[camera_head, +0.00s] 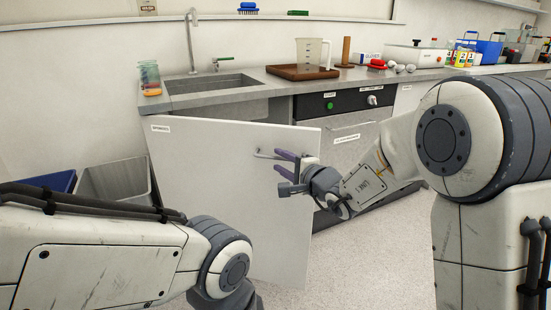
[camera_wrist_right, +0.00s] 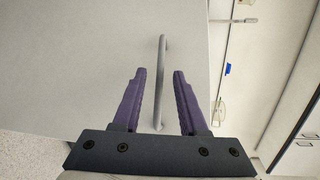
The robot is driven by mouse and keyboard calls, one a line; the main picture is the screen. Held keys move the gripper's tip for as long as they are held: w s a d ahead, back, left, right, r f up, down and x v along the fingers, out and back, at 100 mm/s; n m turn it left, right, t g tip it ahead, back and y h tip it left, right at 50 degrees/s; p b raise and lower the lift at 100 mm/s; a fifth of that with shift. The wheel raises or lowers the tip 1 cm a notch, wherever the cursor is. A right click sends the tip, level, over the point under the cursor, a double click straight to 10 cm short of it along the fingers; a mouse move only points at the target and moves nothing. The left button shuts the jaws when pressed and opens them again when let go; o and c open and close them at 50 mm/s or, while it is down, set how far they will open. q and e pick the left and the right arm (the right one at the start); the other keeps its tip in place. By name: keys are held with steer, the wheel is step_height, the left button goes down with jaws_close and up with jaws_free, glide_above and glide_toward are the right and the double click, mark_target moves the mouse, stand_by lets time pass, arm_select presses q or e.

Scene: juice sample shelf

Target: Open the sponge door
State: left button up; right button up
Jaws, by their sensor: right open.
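The white sponge door (camera_head: 225,190), with a small label at its upper left corner, stands swung out from the counter under the sink. Its bar handle (camera_head: 262,154) is near the upper right edge. My right gripper (camera_head: 280,163) is at the handle with its purple fingers open. In the right wrist view, the handle (camera_wrist_right: 161,85) stands between the two spread fingers, with gaps on both sides. The door face (camera_wrist_right: 70,60) fills the left of that view. My left arm crosses the lower left of the head view, and its gripper is not visible.
Two bins, one blue (camera_head: 62,182) and one grey (camera_head: 115,180), stand left of the door. The counter holds a sink (camera_head: 210,84) and a wooden tray with a jug (camera_head: 312,54). An appliance front (camera_head: 345,135) is right of the door. The floor (camera_head: 380,260) looks clear.

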steer(key=v, duration=0.7)
